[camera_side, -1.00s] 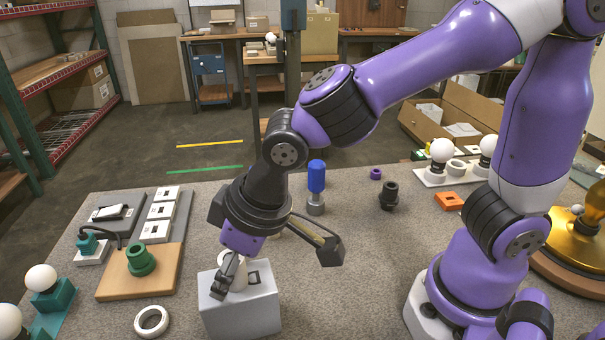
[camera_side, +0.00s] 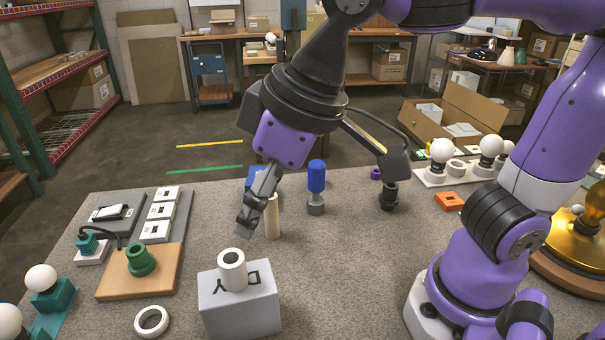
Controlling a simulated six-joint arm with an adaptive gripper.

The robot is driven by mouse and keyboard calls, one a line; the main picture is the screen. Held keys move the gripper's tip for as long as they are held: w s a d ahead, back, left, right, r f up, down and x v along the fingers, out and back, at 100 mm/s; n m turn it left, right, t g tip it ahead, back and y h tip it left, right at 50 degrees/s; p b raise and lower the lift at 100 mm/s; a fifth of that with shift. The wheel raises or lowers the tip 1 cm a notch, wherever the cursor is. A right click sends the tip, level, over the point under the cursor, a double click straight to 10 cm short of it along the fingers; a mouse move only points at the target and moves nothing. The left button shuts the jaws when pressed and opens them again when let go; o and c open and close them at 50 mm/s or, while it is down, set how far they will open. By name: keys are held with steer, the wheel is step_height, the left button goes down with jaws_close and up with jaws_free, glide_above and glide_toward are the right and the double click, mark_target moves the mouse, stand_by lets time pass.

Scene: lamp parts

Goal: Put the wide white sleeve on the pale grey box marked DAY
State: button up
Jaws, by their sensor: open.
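A pale grey box (camera_side: 243,312) stands at the near middle of the table, with the letters of DAY partly showing on its top, upside down. A white sleeve (camera_side: 233,272) stands upright on the box's top, its dark hole facing up, and covers part of the lettering. My gripper (camera_side: 247,222) is open and empty, above and behind the sleeve and apart from it.
A cream post (camera_side: 272,217) stands close beside my gripper. A white ring (camera_side: 152,321) lies left of the box. A wooden board (camera_side: 118,283) bears a green collar (camera_side: 140,260). A blue-topped peg (camera_side: 316,180) stands behind. The table right of the box is clear.

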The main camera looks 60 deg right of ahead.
steer(key=s+d+f+m+h, duration=0.1)
steer(key=d+f+m, duration=0.1)
steer(key=d, duration=0.5)
steer(key=d+f+m+t, duration=0.1)
steer(key=d+f+m, duration=0.1)
steer(key=d, duration=0.6)
steer(key=shift+s+d+f+h, duration=0.2)
steer(key=shift+s+d+h, duration=0.05)
steer(key=shift+s+h, duration=0.15)
